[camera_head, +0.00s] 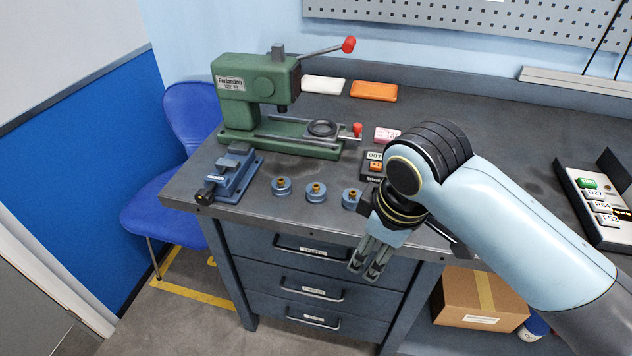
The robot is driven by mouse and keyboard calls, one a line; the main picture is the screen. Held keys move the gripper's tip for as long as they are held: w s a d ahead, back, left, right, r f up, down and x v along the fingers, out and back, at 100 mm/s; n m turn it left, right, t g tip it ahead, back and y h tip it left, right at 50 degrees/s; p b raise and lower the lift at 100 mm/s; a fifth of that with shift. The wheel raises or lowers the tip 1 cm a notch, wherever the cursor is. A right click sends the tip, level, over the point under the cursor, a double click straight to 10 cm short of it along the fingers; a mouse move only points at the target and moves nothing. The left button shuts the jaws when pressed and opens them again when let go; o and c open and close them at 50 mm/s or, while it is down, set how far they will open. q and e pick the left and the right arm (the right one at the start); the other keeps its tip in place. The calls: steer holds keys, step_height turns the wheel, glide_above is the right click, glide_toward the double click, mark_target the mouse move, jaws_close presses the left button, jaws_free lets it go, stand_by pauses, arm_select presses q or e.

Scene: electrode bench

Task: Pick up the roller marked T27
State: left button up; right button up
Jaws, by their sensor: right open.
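My right gripper (367,270) hangs open and empty, pointing down in front of the bench's front edge, before the drawers. No roller with a clearly legible T27 mark shows. A black tray (578,205) at the right holds several small labelled pieces; one white label (595,194) seems to end in 27, but its first letter is unclear. A pink labelled piece (386,135) lies near the middle of the bench. A small dark stand (371,173) with an orange label sits just left of my right wrist, partly hidden by it. My left gripper is out of view.
A green press (262,85) with a red-knobbed lever and a blue vise (232,175) stand at left. Three blue-grey pieces with brass tops (316,192) line the front edge. White (323,85) and orange (373,91) trays lie behind. The bench's back right is clear.

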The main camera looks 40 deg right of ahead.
steer(key=w+d+r+n+g, duration=0.1)
steer(key=w+r+n, duration=0.2)
steer(key=w+n, duration=0.45)
steer(key=w+d+r+n+g, duration=0.1)
steer(key=w+r+n, duration=0.3)
steer(key=w, duration=0.6)
glide_above(316, 185)
steer(key=shift+n+y, duration=0.35)
steer(key=shift+y, duration=0.05)
steer(key=f, duration=0.4)
steer(key=shift+s+f+p, duration=0.35)
steer(key=shift+s+p, duration=0.05)
steer(key=f, duration=0.5)
steer(key=shift+w+f, duration=0.35)
steer(key=shift+a, duration=0.1)
steer(key=shift+c, duration=0.4)
steer(key=c, duration=1.2)
steer(key=shift+r, duration=0.15)
